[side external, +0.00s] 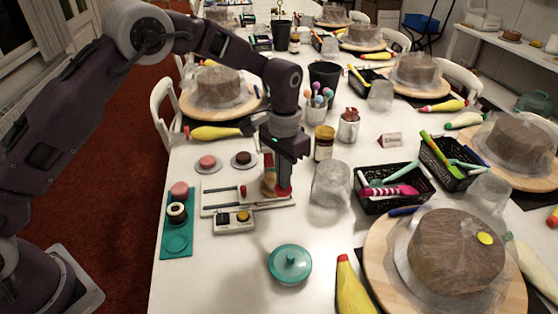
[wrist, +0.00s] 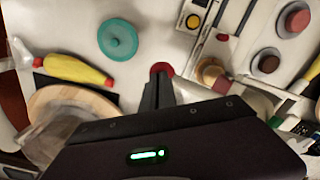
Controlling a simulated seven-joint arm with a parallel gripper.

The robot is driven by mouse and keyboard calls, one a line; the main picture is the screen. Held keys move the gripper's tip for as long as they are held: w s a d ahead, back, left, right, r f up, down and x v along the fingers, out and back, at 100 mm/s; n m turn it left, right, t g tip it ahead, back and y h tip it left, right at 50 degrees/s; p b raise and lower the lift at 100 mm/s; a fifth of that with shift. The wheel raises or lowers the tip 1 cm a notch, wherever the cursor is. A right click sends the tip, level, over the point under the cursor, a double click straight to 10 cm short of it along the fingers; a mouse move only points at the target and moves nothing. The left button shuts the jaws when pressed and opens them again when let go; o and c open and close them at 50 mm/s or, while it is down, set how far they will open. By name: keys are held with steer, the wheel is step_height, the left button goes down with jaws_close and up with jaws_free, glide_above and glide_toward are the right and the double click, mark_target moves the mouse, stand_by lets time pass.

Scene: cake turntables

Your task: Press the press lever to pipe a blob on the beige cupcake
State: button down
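My gripper (side external: 283,188) points down over the right part of a white press stand (side external: 222,208). Its fingers look shut together in the wrist view (wrist: 160,78), with nothing seen between them. A red round pad (wrist: 161,69), apparently the press lever's end, shows at the fingertips; I cannot tell whether they touch. It also shows in the side external view (side external: 284,192). A tan, beige-topped piece (wrist: 208,72) stands beside the fingers, also in the side external view (side external: 268,183). It may be the beige cupcake at the press; the gripper partly hides it. No blob can be made out.
A control box with a yellow button (side external: 243,216) is in front of the stand. A teal lidded dish (side external: 290,264) is nearer. Pink (side external: 207,162) and brown (side external: 243,158) round pieces sit behind. A clear jar (side external: 330,184) stands close right of my gripper.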

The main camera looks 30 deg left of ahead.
steer(key=shift+f, duration=1.2)
stand_by(5.1)
step_height(320, 180, up, 9)
steer(key=shift+f, duration=0.15)
steer(key=s+a+r+n+t, duration=0.1)
steer(key=s+a+r, duration=0.2)
steer(key=s+r, duration=0.45)
steer(key=s+a+r+n+t, duration=0.15)
steer(key=s+a+r, duration=0.25)
steer(key=s+r, duration=0.4)
steer(key=s+a+f+t, duration=0.2)
steer(key=s+a+t, duration=0.1)
steer(key=s, duration=1.4)
steer(key=shift+s+a, duration=0.2)
